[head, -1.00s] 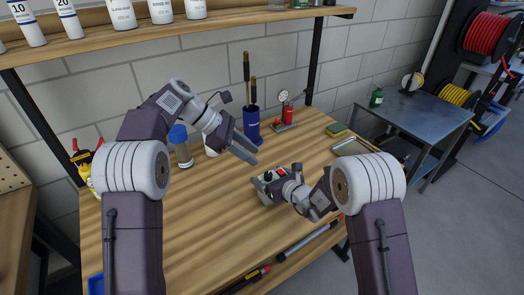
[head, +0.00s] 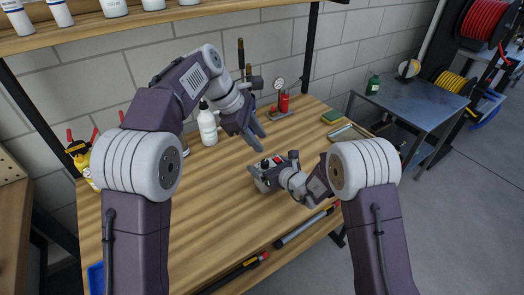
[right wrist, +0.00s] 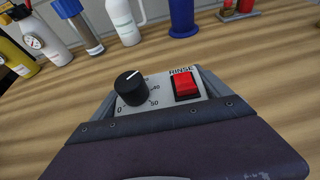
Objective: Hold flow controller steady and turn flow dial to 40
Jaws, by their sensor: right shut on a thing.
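The flow controller (head: 262,178) is a small grey box on the wooden bench. In the right wrist view its face (right wrist: 160,105) carries a black flow dial (right wrist: 132,88) and a red RINSE switch (right wrist: 186,87). The dial's white mark points up and slightly right; the 40 and 50 lie on its right side. My right gripper (head: 277,170) is shut on the controller, and its fingertips are largely hidden. My left gripper (head: 259,142) is open and empty, above and behind the controller, apart from it.
A white bottle (head: 208,125) stands left of my left gripper. A red cylinder with a gauge (head: 283,102) stands at the back, and a sponge (head: 332,117) and tray (head: 347,132) lie at the right. A grey rod (head: 305,229) lies near the front edge.

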